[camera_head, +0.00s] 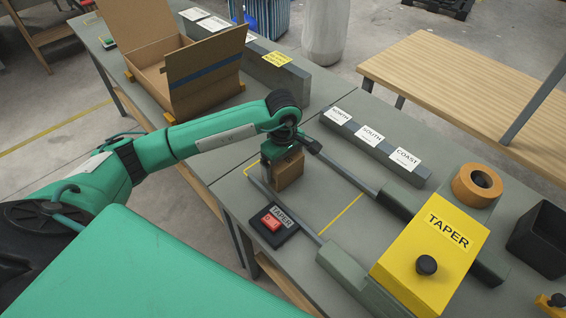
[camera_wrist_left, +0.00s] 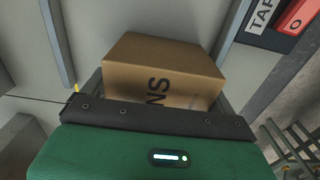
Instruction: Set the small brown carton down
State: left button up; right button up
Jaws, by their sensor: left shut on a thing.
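The small brown carton (camera_head: 288,170) is in my left gripper (camera_head: 277,160), over the grey table (camera_head: 235,189) near its left edge, between two dark rails. In the left wrist view the carton (camera_wrist_left: 160,72) shows brown faces with dark lettering that is partly cut off. The gripper's dark edge (camera_wrist_left: 150,118) hides the carton's near part. I cannot tell whether the carton's underside touches the table. My right gripper is not in view.
A yellow taper machine (camera_head: 430,262) with a tape roll (camera_head: 477,184) stands right. A red switch (camera_head: 271,221) sits in front of the carton. A labelled grey bar (camera_head: 375,146) lies behind. An open box (camera_head: 205,75) stands at back left. A yellow line (camera_head: 341,213) marks the tabletop.

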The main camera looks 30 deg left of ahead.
pick_arm(q)
jog(key=shift+f, duration=0.1)
jog(key=o, duration=1)
jog(key=shift+r, duration=0.3)
notch_tip(320, 180, up, 5)
jog(key=shift+f+b, duration=0.15)
jog(key=shift+b, duration=0.45)
notch_tip(320, 180, up, 6)
jog(key=shift+f+b, duration=0.15)
jog(key=shift+b, duration=0.25)
jog(key=shift+r, duration=0.6)
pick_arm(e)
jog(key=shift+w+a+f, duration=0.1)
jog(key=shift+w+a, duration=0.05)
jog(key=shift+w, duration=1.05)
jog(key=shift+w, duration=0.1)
